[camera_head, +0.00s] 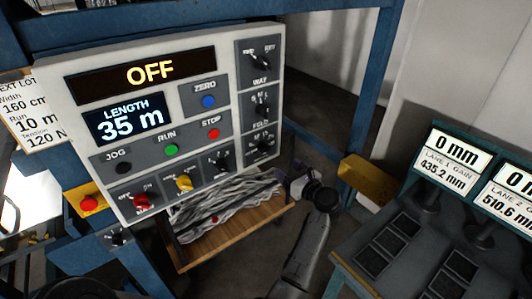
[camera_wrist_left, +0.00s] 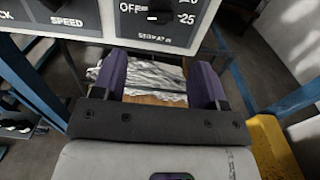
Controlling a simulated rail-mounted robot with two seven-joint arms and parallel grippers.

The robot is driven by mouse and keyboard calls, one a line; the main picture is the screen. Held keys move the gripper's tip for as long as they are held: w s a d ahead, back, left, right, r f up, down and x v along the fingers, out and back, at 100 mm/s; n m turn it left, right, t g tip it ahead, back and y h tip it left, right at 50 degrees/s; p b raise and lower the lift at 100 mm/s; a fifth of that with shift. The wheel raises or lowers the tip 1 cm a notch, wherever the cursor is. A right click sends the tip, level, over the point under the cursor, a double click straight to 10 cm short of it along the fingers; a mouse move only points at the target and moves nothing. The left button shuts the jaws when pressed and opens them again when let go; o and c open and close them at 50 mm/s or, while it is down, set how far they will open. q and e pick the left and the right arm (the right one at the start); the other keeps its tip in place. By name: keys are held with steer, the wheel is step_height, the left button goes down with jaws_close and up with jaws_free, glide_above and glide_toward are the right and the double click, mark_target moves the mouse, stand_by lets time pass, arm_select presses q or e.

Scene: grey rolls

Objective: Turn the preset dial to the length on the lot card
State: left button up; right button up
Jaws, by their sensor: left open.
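The grey control panel (camera_head: 190,110) shows OFF at the top and LENGTH 35 m on its length display (camera_head: 124,117). The lot card (camera_head: 35,112) at the left edge is partly cut off and reads Width 160 cm, Run 10 m. A black dial (camera_head: 220,161) sits low on the panel; in the left wrist view a black dial (camera_wrist_left: 160,17) has marks OFF and 25. I cannot tell which dial is the preset. My left gripper (camera_head: 294,182) is below the panel's lower right corner; its purple fingers (camera_wrist_left: 163,82) are open and empty. My right gripper is not in view.
The panel also has red (camera_head: 145,200) and yellow (camera_head: 184,182) knobs, several push buttons and a dial column (camera_head: 261,103). A wooden tray (camera_head: 235,237) of grey material lies below. A yellow bracket (camera_head: 362,179) and lane console (camera_head: 425,235) stand to the right.

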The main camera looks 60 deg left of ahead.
mark_target(266, 149)
arm_select(q)
steer(key=shift+s+a+r+p, duration=0.15)
steer(key=shift+a+p, duration=0.2)
steer(key=shift+a, duration=1.65)
steer(key=shift+s+a+f+p, duration=0.15)
steer(key=shift+a+p, duration=0.15)
steer(key=shift+a, duration=1.7)
steer(key=shift+s+a+r+p, duration=0.15)
steer(key=shift+a+p, duration=0.2)
steer(key=shift+a, duration=1.65)
steer(key=shift+c, duration=0.5)
steer(key=c, duration=0.8)
